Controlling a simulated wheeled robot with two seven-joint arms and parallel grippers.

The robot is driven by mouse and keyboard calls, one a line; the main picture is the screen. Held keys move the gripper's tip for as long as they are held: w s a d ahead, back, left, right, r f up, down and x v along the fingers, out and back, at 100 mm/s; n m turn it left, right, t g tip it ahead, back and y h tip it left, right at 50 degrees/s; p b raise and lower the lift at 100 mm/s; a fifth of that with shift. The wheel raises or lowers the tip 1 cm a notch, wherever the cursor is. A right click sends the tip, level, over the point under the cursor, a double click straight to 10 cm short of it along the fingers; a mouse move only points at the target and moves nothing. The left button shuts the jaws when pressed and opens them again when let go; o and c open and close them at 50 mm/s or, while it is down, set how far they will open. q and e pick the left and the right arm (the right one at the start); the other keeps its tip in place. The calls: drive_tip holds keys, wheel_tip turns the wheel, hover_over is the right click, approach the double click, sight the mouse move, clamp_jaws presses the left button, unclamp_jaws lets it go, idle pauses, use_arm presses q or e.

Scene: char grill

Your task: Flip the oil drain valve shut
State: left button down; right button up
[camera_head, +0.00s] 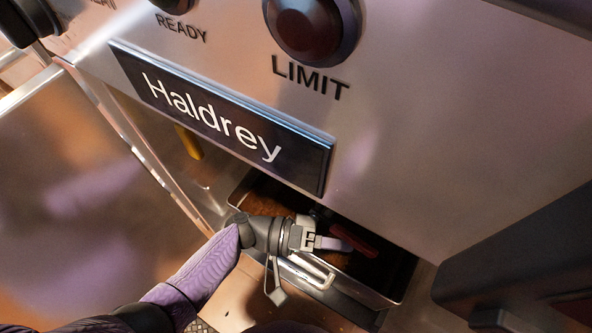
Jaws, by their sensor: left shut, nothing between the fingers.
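A dark red bar (352,238), which looks like the oil drain valve's lever, shows under the steel front panel, above a drawer-like tray. It slants down to the right. The rest of the valve is hidden behind the panel and my gripper. My left gripper (338,244) reaches in from the lower left. It is shut and empty, with its fingertips close beside the red bar; I cannot tell whether they touch it. My right gripper is not in view.
The metal tray (405,277) with a brown inside sits below the panel. A pale handle (311,275) is on its front. The Haldrey plate (222,118) overhangs it. A yellow piece (190,142) hangs to the left. A LIMIT knob or lamp (310,24) is above.

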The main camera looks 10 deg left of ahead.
use_arm(q)
drive_tip(key=shift+s+d+r+n+h, duration=0.15)
drive_tip(key=shift+d+r+n+h, duration=0.2)
drive_tip(key=shift+h, duration=0.45)
drive_tip(key=shift+r, duration=0.2)
drive_tip(key=a+f, duration=0.1)
drive_tip(key=a, duration=0.8)
drive_tip(key=shift+s+a+f, duration=0.15)
drive_tip(key=shift+s, duration=0.3)
drive_tip(key=shift+p, duration=0.3)
